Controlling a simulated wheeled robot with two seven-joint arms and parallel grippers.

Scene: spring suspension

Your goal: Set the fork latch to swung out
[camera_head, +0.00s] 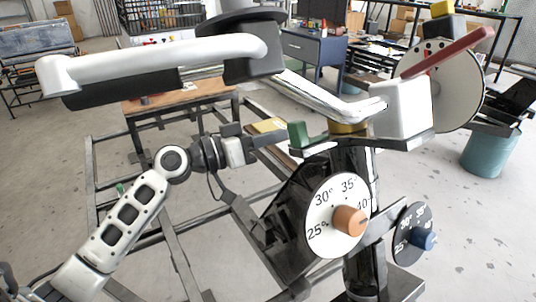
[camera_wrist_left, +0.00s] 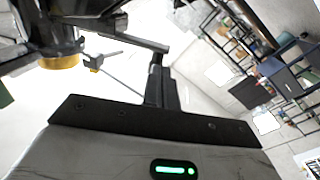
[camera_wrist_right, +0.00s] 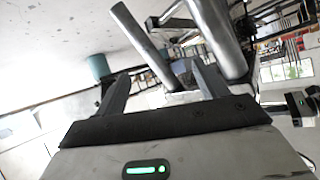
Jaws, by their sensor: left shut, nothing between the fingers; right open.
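The suspension rig stands right of centre in the head view, with a white angle dial (camera_head: 322,222) with an orange knob and a smaller black dial (camera_head: 408,240) with a blue knob. I cannot tell for certain which part is the fork latch. A green block (camera_head: 299,134) sits on the rig's upper left side. My left gripper (camera_head: 280,137) is shut and empty, its tip close to this block; contact is unclear. It also shows shut in the left wrist view (camera_wrist_left: 158,50). My right gripper (camera_wrist_right: 158,70) is open, with grey tubes (camera_wrist_right: 143,42) beyond and between its fingers.
A red lever (camera_head: 448,52) lies across a pale disc (camera_head: 460,95) at the upper right. A large white curved part (camera_head: 165,58) crosses the upper left. Dark frame rails run along the floor. A teal bin (camera_head: 490,150) stands at the right.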

